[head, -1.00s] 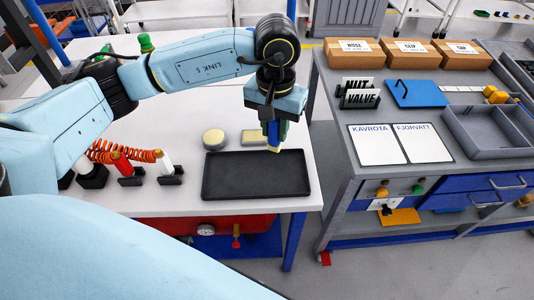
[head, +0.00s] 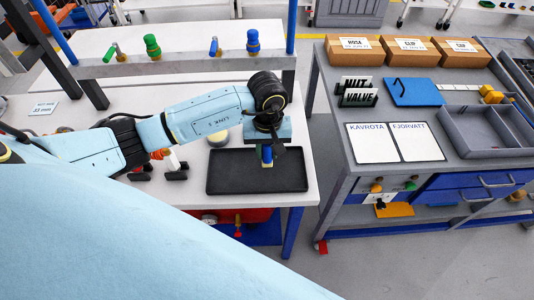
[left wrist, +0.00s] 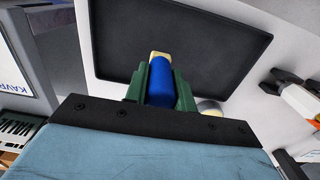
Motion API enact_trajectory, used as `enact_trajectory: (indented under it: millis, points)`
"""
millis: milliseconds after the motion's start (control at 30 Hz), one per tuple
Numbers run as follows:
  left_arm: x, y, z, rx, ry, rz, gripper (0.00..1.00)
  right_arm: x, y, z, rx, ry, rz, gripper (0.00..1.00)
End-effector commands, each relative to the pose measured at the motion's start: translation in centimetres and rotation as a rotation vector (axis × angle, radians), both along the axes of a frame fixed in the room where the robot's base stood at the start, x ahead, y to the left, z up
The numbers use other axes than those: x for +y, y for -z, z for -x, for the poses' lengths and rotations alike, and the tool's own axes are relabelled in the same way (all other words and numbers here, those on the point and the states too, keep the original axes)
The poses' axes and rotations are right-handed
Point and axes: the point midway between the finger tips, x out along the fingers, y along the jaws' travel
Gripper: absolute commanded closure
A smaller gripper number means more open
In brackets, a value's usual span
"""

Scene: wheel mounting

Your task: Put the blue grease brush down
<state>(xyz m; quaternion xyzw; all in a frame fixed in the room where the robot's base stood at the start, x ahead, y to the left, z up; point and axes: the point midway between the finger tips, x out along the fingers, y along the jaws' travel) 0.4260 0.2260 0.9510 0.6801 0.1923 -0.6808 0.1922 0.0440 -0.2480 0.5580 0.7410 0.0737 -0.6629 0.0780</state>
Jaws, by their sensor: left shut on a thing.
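The blue grease brush (left wrist: 160,82) shows a blue handle and a pale yellow end in the left wrist view. My left gripper (left wrist: 160,88) is shut on it, with green fingers on both sides. In the head view my left gripper (head: 267,152) points down over the black tray (head: 230,184) on the white table, near its back edge, and the brush (head: 267,154) hangs below it. I cannot tell whether the brush touches the tray. The tray (left wrist: 215,50) looks empty. My right gripper is not in view.
A round tin (head: 218,138) stands behind the tray. Fittings with black bases (head: 176,170) stand left of it, partly behind my arm. The grey bench (head: 345,110) on the right holds boxes, white sheets (head: 395,142) and a grey bin (head: 487,135).

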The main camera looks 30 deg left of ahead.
Motion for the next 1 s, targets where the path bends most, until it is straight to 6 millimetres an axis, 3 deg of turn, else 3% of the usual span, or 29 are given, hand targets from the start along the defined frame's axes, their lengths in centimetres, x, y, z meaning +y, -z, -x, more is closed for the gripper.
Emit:
enact_trajectory:
  millis: [167, 533, 567, 700, 1000]
  points:
    - [-0.1, 2.4, 0.0, 0.003, -0.001, 0.002, 0.97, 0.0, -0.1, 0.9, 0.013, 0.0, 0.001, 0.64]
    - [0.0, 2.9, 0.0, 0.0, 0.001, 0.0, 0.97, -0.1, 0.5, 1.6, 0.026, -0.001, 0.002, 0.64]
    - [0.0, 2.9, 0.0, 0.0, 0.001, 0.0, 0.73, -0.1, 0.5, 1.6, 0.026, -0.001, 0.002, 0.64]
    - [0.0, 2.8, 0.0, 0.0, 0.001, 0.0, 0.55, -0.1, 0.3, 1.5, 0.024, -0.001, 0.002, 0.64]
    - [0.0, 2.7, 0.0, 0.001, 0.001, 0.001, 0.53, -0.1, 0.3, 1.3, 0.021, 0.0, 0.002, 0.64]
